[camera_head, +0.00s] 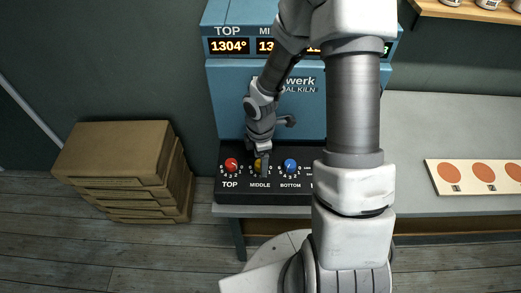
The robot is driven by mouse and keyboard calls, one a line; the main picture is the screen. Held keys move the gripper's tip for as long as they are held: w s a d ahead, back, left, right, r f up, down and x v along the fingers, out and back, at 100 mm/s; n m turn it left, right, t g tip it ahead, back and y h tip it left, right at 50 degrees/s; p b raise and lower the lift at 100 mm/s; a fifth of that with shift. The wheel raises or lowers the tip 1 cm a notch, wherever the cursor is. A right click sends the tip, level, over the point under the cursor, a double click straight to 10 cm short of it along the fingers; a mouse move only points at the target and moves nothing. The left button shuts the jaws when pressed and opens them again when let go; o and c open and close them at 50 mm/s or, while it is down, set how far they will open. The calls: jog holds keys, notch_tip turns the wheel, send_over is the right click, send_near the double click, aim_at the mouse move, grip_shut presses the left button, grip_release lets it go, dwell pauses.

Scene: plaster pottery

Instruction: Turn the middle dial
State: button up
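The kiln's black control panel (240,188) has a row of coloured dials with printed labels. The middle dial (257,163) is yellow, above the label MIDDLE, and is partly covered by my gripper. My gripper (262,162) points down at the panel, with its fingertips at the middle dial. Whether the fingers touch or grip the dial cannot be told. The red top dial (231,164) is to its left and the blue bottom dial (290,166) to its right. The display (229,46) under TOP reads 1304°; the middle display is mostly hidden by my arm.
The blue kiln (231,98) stands behind the panel. My arm hides the panel's right part. Stacked cardboard boxes (117,153) stand on the floor at left. A grey counter (430,125) at right holds a board with orange discs (478,186). A wooden shelf (455,11) is at top right.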

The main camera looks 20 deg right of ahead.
notch_tip(320, 180, up, 17)
jog(key=p, duration=0.3)
jog(key=shift+r, duration=0.15)
dwell(0.3)
